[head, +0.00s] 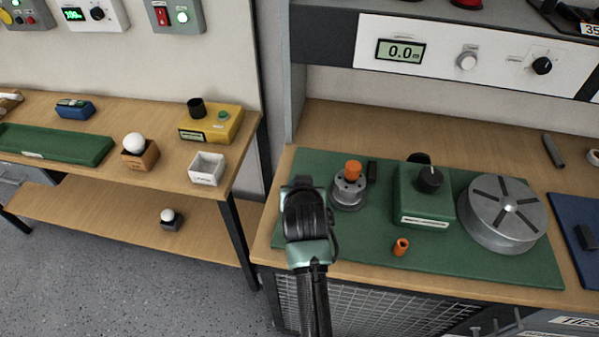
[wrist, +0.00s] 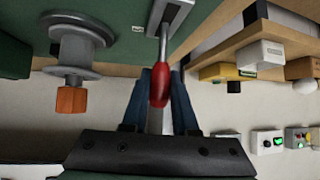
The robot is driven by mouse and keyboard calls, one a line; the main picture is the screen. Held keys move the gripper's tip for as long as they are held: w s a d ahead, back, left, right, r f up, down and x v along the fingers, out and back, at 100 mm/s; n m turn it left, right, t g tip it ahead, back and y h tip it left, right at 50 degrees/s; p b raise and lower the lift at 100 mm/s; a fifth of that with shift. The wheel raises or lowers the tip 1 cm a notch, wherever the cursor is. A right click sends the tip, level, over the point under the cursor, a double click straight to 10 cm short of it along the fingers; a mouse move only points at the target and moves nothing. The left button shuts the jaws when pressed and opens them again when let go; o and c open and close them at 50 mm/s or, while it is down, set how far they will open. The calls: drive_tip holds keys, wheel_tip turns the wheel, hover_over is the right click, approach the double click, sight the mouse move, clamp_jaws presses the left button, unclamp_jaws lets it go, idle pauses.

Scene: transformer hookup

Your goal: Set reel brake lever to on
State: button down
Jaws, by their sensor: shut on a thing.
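The reel brake lever (wrist: 160,85) shows in the wrist view as a metal stem with a red grip, rising from a slotted light plate (wrist: 173,13). My gripper (wrist: 161,82) is shut on the lever's red grip, with one dark blue finger on each side. In the head view my gripper (head: 300,186) is over the left end of the green mat and hides the lever and its plate. The marking by the plate is too small to read, so I cannot tell which lever position is on.
On the green mat (head: 500,274) stand a grey spool with an orange top (head: 349,189), a green box with a black knob (head: 425,200), a large grey reel (head: 503,215) and a small orange cylinder (head: 401,246). A second table (head: 248,135) with several items stands left, across a gap.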

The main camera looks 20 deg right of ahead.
drive_tip(key=shift+w+d+r+g+y+p, duration=0.25)
drive_tip(key=shift+w+g+y+p, duration=0.2)
drive_tip(key=shift+g+p, duration=0.35)
drive_tip(key=shift+w+d+f+g+y+p, duration=0.3)
drive_tip(key=shift+w+f+g+y+p, duration=0.2)
drive_tip(key=shift+g+p, duration=0.3)
drive_tip(key=shift+s+f, duration=0.1)
drive_tip(key=c, duration=0.7)
unclamp_jaws()
drive_tip(key=v, duration=1.3)
